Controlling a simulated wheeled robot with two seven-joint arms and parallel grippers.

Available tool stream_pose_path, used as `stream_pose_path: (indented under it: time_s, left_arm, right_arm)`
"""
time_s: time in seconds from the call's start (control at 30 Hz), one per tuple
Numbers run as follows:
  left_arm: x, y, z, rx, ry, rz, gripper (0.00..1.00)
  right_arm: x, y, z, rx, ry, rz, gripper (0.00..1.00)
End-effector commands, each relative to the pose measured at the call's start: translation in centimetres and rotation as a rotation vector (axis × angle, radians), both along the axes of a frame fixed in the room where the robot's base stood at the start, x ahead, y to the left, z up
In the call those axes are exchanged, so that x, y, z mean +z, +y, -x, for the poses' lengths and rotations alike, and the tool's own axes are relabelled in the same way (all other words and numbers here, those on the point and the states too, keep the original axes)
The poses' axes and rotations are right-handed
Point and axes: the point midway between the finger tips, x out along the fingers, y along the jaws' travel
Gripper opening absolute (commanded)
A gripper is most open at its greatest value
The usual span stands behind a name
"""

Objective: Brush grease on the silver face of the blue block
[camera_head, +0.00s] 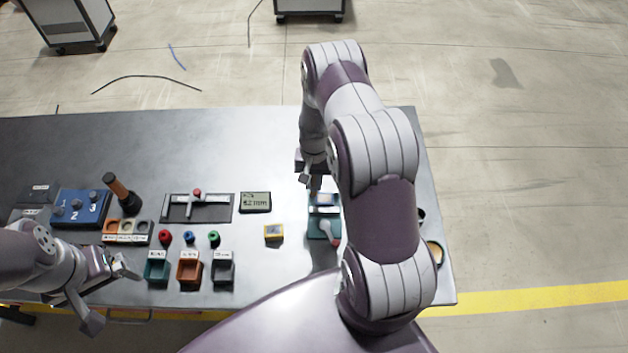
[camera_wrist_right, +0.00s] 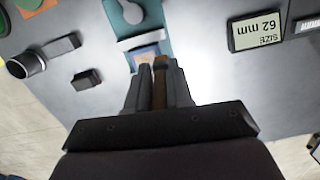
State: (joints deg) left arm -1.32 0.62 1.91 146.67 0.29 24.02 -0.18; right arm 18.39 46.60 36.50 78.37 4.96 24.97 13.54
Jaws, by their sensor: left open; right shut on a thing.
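The blue block (camera_head: 324,199) sits in a teal fixture (camera_head: 318,229) near the right part of the table. In the right wrist view a small part of the block (camera_wrist_right: 146,54) shows just beyond my fingertips; I cannot make out its silver face clearly. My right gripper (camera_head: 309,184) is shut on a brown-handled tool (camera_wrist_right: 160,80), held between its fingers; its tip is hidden. It is at the block's far side in the head view; I cannot tell whether the tool touches the block. My left gripper (camera_head: 107,292) is open and empty at the table's front left.
A size display (camera_head: 255,202), a yellow box (camera_head: 273,232) and a grey gauge plate (camera_head: 178,209) lie left of the fixture. The table's back is clear. My right arm hides its right part.

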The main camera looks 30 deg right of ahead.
Motion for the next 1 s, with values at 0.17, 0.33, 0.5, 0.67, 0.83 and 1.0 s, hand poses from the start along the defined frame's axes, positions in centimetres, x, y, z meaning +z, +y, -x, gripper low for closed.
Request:
stream_pose_path:
  time_s: [0.17, 0.33, 0.5, 0.67, 0.83, 1.0]
  left_arm:
    - [1.4, 0.0, 0.0, 0.0, 0.0, 0.0, 1.0]
    - [2.4, 0.0, 0.0, 0.0, 0.0, 0.0, 1.0]
    - [3.0, 0.0, 0.0, 0.0, 0.0, 0.0, 1.0]
    - [3.0, 0.0, 0.0, 0.0, 0.0, 0.0, 1.0]
    - [3.0, 0.0, 0.0, 0.0, 0.0, 0.0, 1.0]
    - [3.0, 0.0, 0.0, 0.0, 0.0, 0.0, 1.0]
  right_arm:
    - [2.0, 0.0, -0.2, 0.002, -0.001, 0.0, 0.0]
    - [3.5, 0.1, -0.4, 0.003, -0.001, 0.0, 0.0]
    - [4.6, 0.1, -0.5, 0.005, -0.001, 0.0, 0.0]
    - [4.6, 0.1, -0.5, 0.005, -0.001, 0.0, 0.0]
    - [4.6, 0.1, -0.5, 0.005, 0.0, 0.0, 0.0]
    - [4.6, 0.1, -0.5, 0.005, 0.0, 0.0, 0.0]
